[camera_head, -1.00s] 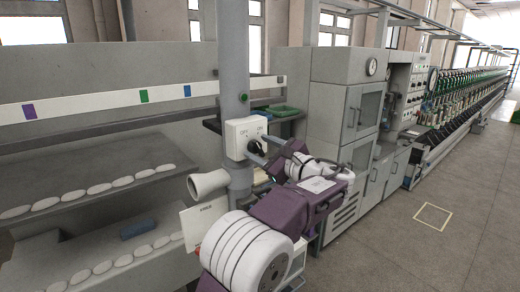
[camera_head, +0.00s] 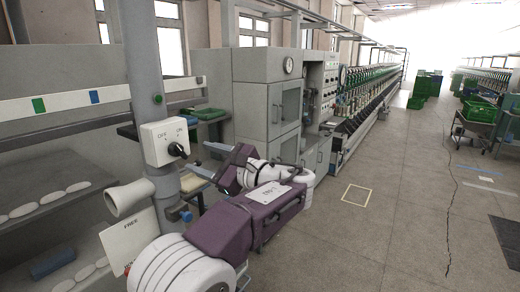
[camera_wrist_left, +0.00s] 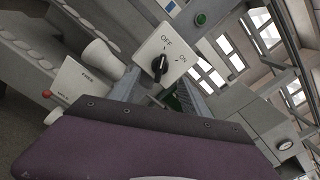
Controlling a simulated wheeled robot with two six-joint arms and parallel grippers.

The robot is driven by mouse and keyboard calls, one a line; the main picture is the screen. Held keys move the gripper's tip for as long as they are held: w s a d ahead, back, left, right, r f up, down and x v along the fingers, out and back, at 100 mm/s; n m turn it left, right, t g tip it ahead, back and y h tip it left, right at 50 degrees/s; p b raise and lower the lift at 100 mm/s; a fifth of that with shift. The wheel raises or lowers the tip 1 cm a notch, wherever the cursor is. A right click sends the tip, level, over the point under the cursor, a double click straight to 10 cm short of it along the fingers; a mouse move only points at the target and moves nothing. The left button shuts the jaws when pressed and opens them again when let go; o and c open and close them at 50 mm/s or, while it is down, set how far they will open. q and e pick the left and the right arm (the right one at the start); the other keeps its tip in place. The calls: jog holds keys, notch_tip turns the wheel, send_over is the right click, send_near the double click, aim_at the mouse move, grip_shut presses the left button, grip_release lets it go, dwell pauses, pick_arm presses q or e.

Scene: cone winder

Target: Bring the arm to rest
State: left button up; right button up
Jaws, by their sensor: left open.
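My left gripper (camera_head: 206,161) is open and empty, its two grey fingers pointing left toward the switch box. My left arm reaches in from the bottom, with purple and white links. The white switch box (camera_head: 153,146) with OFF and ON marks is fixed to a grey post. Its black knob (camera_head: 178,150) stands just beyond the fingertips, apart from them. In the left wrist view the box (camera_wrist_left: 168,45) and knob (camera_wrist_left: 157,67) show clearly ahead of my purple wrist housing. I cannot tell for sure which mark the knob points to. My right gripper is out of view.
A white horn (camera_head: 128,198) and a sign card (camera_head: 128,240) sit on or near the post (camera_head: 146,75), close to my arm. Shelves with white pieces lie left. Grey cabinets (camera_head: 262,100) stand behind. The floor at right (camera_head: 400,220) is open.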

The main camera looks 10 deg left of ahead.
pick_arm(q)
jog(key=s+a+f+n+g, duration=0.1)
jog(key=s+a+g, duration=0.25)
jog(key=a, duration=0.35)
jog(key=s+a+f+n+g+h, duration=0.1)
jog(key=s+f+h, duration=0.25)
jog(key=f, duration=0.65)
jog(key=s+a+f+g+h, duration=0.1)
jog(key=s+a+f+h, duration=0.3)
jog(key=f, duration=0.6)
jog(key=s+d+f+n+g+h, duration=0.1)
jog(key=s+d+f+n+h, duration=0.25)
jog(key=s+d+f, duration=0.35)
jog(key=s+d+f+n+g+h, duration=0.1)
jog(key=s+d+f+n+h, duration=0.25)
jog(key=d+f, duration=0.4)
jog(key=d+f+n+t+h, duration=0.2)
jog(key=d+f+n, duration=0.2)
jog(key=n, duration=0.3)
jog(key=shift+w+d+f+n, duration=0.2)
jog(key=shift+d+f+n, duration=0.15)
jog(key=shift+f, duration=0.25)
